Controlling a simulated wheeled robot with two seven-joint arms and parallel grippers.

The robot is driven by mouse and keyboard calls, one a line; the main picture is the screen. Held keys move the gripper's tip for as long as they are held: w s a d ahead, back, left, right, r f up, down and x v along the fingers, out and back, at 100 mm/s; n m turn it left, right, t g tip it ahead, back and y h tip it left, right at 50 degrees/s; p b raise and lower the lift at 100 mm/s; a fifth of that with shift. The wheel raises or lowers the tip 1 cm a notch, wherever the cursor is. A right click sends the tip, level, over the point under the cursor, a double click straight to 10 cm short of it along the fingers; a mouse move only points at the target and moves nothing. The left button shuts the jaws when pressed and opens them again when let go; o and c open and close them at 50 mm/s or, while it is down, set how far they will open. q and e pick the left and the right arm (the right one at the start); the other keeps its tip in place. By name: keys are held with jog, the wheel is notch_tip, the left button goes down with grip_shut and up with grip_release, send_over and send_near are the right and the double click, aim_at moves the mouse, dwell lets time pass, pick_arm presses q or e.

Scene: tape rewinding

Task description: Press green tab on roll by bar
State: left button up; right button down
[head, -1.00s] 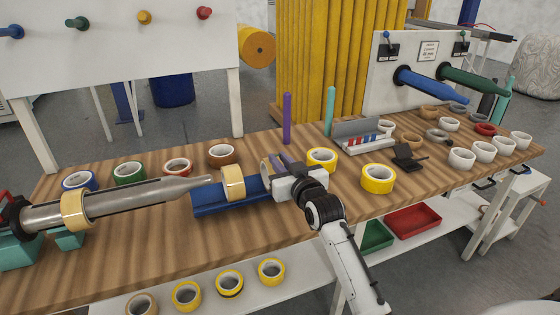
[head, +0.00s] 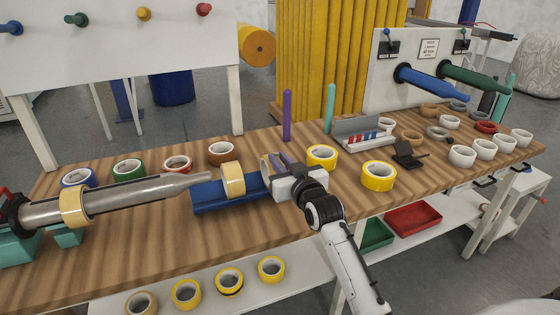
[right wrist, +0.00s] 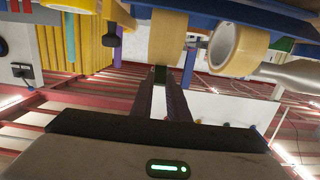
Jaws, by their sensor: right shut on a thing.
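My right gripper (head: 280,164) is over the right end of a blue trough (head: 210,200). That roll also shows in the head view (head: 265,168), partly hidden by the gripper. A second tan roll (head: 232,180) stands in the trough to the left, near the tip of a steel bar (head: 140,193). It also shows in the right wrist view (right wrist: 238,48). A third tan roll (head: 72,206) is around the bar. My left gripper is not in view.
Two yellow rolls (head: 378,177) are right of the gripper. A purple post (head: 287,117) and a teal post (head: 329,108) stand behind it. The wood in front of the trough is clear.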

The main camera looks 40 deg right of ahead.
jog(key=shift+f, duration=0.3)
jog(key=c, duration=1.6)
grip_release()
jog(key=shift+c, duration=0.2)
jog(key=shift+r, duration=0.1)
jog(key=v, duration=1)
jog(key=shift+s, duration=0.2)
